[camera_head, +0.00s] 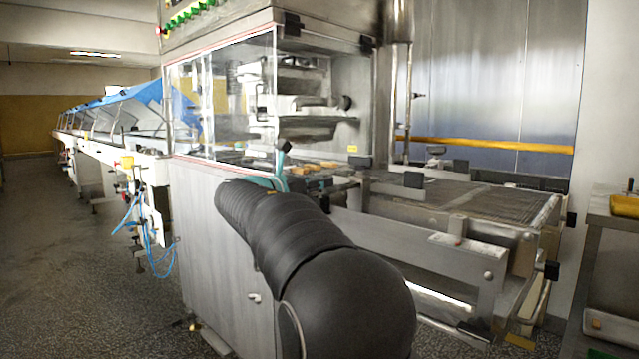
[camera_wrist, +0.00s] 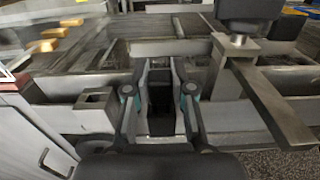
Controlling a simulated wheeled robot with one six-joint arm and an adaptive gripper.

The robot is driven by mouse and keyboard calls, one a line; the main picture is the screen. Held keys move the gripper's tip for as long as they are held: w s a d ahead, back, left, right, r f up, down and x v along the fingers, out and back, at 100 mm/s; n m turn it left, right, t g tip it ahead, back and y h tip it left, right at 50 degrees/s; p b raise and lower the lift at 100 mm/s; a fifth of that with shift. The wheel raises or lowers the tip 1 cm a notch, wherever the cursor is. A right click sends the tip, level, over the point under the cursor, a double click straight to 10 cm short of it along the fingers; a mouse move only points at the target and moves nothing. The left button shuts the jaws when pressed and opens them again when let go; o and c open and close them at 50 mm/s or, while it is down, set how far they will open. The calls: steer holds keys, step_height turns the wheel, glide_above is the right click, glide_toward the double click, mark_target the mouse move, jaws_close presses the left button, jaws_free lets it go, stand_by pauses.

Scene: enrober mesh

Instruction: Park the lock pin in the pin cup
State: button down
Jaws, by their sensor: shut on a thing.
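My gripper (camera_wrist: 160,66) reaches forward in the wrist view, its two grey fingers with teal joints angled inward. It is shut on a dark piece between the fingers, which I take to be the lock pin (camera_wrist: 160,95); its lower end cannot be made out. A small square metal holder with a dark open top, apparently the pin cup (camera_wrist: 95,103), stands left of my gripper and apart from it. In the head view my gripper (camera_head: 283,152) is mostly hidden behind my arm, by the machine's outfeed, and the pin cannot be told apart there.
A black knob (camera_wrist: 240,12) on a metal lever stands close on the right in the wrist view. The mesh belt (camera_head: 465,200) lies beyond the frame rail. Golden pieces (camera_wrist: 55,33) lie at the far left. The clear-walled machine housing (camera_head: 225,100) rises left of my gripper.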

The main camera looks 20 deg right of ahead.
steer(key=shift+f, duration=0.5)
stand_by(0.4)
steer(key=c, duration=0.9)
jaws_free()
steer(key=shift+a, duration=0.1)
steer(key=v, duration=1.1)
steer(key=shift+s+a, duration=0.15)
steer(key=shift+a, duration=0.25)
